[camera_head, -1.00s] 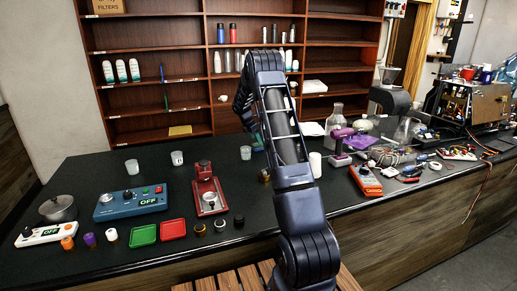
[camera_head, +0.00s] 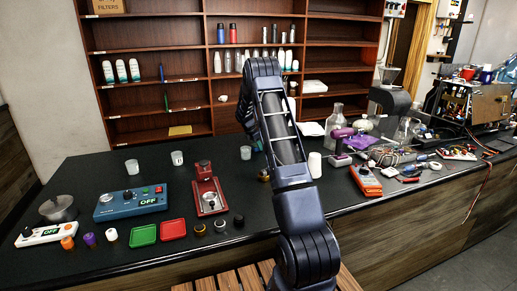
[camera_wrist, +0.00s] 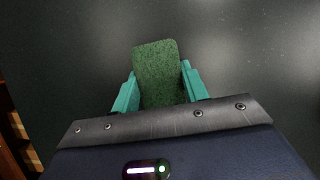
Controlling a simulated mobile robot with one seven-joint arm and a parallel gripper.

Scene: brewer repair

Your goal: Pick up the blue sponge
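A dark green, rough-textured sponge (camera_wrist: 158,70) lies between my gripper's two teal fingers in the wrist view, its far end reaching past their tips. It looks green, not blue. My gripper (camera_wrist: 159,72) has its fingers spread apart, one on each side of the sponge. The fingers appear very close to its sides; whether they touch it is not clear. The sponge's near end is hidden by my gripper body. In the head view, my arm hides most of the gripper and the sponge. I make out no blue sponge in either view.
The dark counter (camera_head: 100,262) holds a blue control box (camera_head: 130,204), a red press (camera_head: 208,193), green and red trays (camera_head: 172,229), and several cups and knobs to the left. Bottles, tools and an opened machine (camera_head: 475,103) crowd the right. Shelves (camera_head: 155,70) stand behind.

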